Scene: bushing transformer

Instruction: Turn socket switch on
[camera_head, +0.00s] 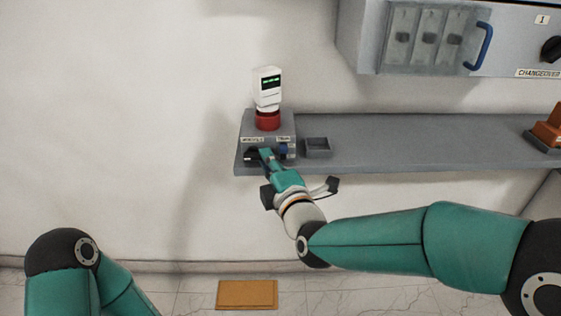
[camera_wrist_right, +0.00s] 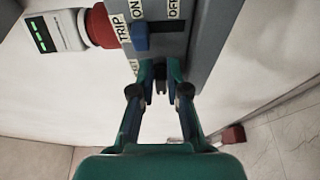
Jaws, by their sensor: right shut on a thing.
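A grey socket box (camera_head: 285,130) stands at the left end of a wall shelf. On its front are a black knob (camera_head: 253,155) at the left and a blue switch (camera_head: 283,149) at the right. In the right wrist view the blue switch (camera_wrist_right: 141,38) sits at the ON end of its dark slot, away from OFF. My right gripper (camera_head: 266,156) reaches the front of the box. Its fingertips (camera_wrist_right: 160,72) are closed on a dark part, apparently the black knob, mostly hidden by the fingers. My left gripper is out of view; only the left arm shows.
A red base (camera_head: 268,120) with a white display device (camera_head: 267,85) tops the box. A small grey tray (camera_head: 318,147) is beside it on the shelf (camera_head: 430,150). A cabinet (camera_head: 450,45) hangs above right. An orange-brown mat (camera_head: 247,294) lies on the floor.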

